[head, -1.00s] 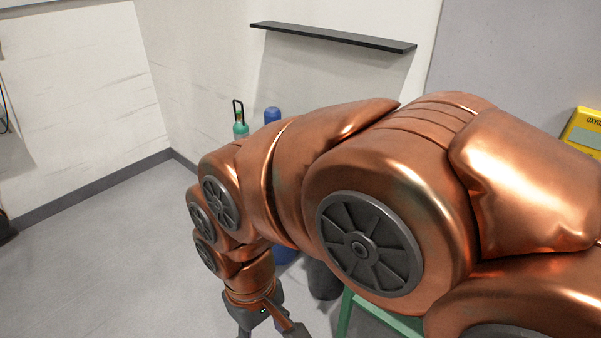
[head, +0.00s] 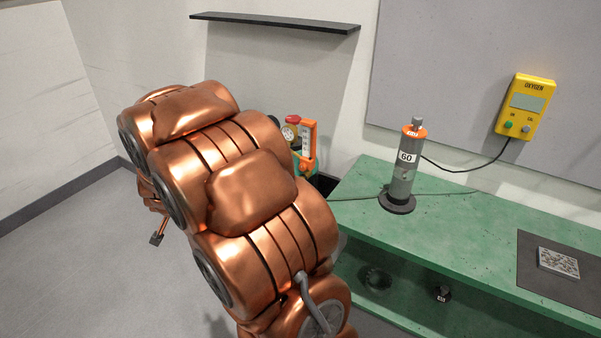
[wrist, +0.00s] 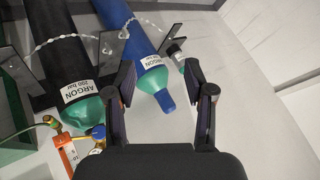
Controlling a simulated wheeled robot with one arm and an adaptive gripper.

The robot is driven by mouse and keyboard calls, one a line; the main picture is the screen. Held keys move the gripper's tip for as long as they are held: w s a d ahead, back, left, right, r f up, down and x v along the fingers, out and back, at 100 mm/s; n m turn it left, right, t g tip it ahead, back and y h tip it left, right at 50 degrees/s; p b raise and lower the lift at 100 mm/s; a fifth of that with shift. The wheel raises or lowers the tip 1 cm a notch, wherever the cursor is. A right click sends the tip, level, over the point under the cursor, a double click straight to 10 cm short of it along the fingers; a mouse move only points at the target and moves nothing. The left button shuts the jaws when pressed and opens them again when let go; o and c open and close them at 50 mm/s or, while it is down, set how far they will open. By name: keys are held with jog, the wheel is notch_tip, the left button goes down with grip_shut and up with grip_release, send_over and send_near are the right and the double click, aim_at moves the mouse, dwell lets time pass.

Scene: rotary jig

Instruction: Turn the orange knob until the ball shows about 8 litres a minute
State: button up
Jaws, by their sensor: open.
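In the head view an orange flowmeter (head: 308,140) with a pale scale tube stands behind my arm, beside a round gauge (head: 290,132). I cannot make out the ball's height, or surely tell the orange knob from the orange body. In the wrist view an orange part with a white scale (wrist: 68,155) shows at the lower left, partly cut off by my gripper's body. My gripper (wrist: 161,78) is open and empty, to the right of the flowmeter and apart from it.
A blue-bodied argon cylinder (wrist: 135,30) lies in view between and beyond my fingers, with a black-bodied one (wrist: 65,55) to the left; chains cross both. A yellow oxygen box (head: 525,105) hangs on the wall.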

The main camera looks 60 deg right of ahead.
jog(key=w+d+f+m+h, duration=0.1)
jog(key=d+f+m+h, duration=0.2)
jog(key=d, duration=0.6)
jog(key=m+g+h+b, duration=0.2)
jog(key=m+g+h, duration=0.5)
jog(key=m+h, duration=0.3)
send_near(302, 168)
jog(key=d+n+h, duration=0.1)
jog(key=shift+d+f, duration=0.3)
jog(key=shift+d, duration=0.2)
jog(key=shift+w+d+f+p, duration=0.15)
jog(key=shift+d+p, duration=0.45)
jog(key=shift+d, duration=1.15)
jog(key=shift+w+d+r+p, duration=0.15)
jog(key=shift+d+p, duration=0.4)
jog(key=shift+d, duration=1.15)
jog(key=shift+f, duration=0.1)
grip_shut()
